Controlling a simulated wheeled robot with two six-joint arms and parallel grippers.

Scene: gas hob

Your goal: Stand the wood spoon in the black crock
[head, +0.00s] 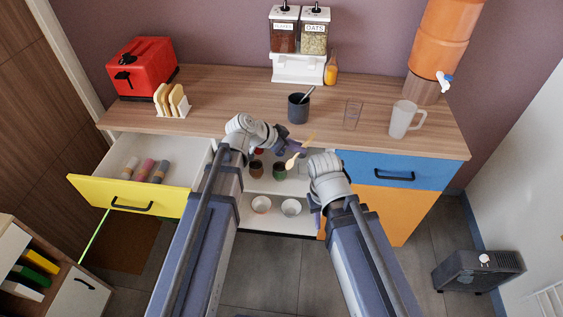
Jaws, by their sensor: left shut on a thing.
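The black crock (298,110) stands upright on the wooden counter, with one grey utensil leaning out of its top to the right. The wood spoon (291,162) is in front of the counter edge, tilted, its pale bowl low and its handle rising to the right. My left gripper (297,149) is shut on the wood spoon, below and in front of the crock and apart from it. My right gripper (316,207) is low in front of the cabinet, mostly hidden by its own wrist; its jaws cannot be made out.
A glass (352,115) and a clear pitcher (402,120) stand right of the crock. A toast rack (172,102) and red toaster (142,67) are at the left. The yellow drawer (126,197) is pulled out. Cups and bowls (291,207) sit on open shelves below.

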